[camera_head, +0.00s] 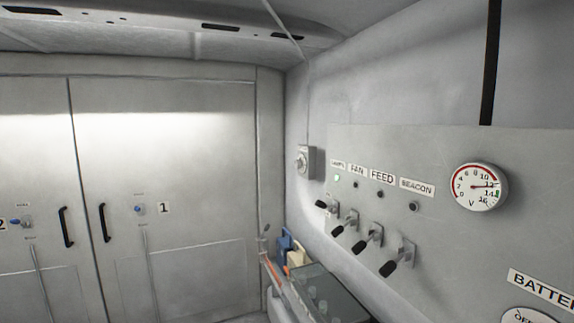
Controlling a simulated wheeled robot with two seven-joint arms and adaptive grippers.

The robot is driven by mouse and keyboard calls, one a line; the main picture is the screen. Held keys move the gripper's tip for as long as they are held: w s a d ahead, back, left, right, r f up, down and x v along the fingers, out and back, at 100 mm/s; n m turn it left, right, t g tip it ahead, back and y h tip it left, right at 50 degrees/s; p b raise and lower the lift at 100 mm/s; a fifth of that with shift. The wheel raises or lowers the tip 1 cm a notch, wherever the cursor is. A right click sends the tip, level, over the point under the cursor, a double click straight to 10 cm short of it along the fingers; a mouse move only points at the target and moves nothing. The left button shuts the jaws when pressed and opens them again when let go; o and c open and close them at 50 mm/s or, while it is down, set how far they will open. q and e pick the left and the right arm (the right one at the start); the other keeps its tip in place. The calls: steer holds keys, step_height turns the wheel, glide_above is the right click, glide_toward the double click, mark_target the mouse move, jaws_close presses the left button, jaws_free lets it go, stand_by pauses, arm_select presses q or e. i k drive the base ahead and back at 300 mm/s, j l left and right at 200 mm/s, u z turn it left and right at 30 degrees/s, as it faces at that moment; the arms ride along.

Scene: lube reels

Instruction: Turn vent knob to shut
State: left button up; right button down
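No knob with a readable vent label shows. A small round knob or dial on a grey box (303,162) is fixed to the right wall near the back corner, with a thin cable or conduit running up from it; its markings are too small to read. A round battery dial or knob (528,316) is cut off by the lower right edge, with part of "OFF" readable. Neither of my grippers is in view.
The right wall panel has several black-handled switches (368,236) under labels LAMPS, FAN, FEED and BEACON, one green lamp (337,178) lit, and a round gauge (478,187). Two grey doors (180,130) face me. A clear-lidded case (325,290) and blue container (285,241) stand below.

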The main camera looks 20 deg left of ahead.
mark_target(298, 163)
steer(key=i+j, duration=0.2)
steer(key=j, duration=0.2)
steer(key=i+j, duration=0.25)
steer(key=j, duration=0.2)
steer(key=i+j+u, duration=0.1)
steer(key=j, duration=0.3)
steer(key=i+j, duration=0.35)
steer(key=i+j+u, duration=0.1)
steer(key=i+j, duration=0.5)
steer(key=j, duration=0.05)
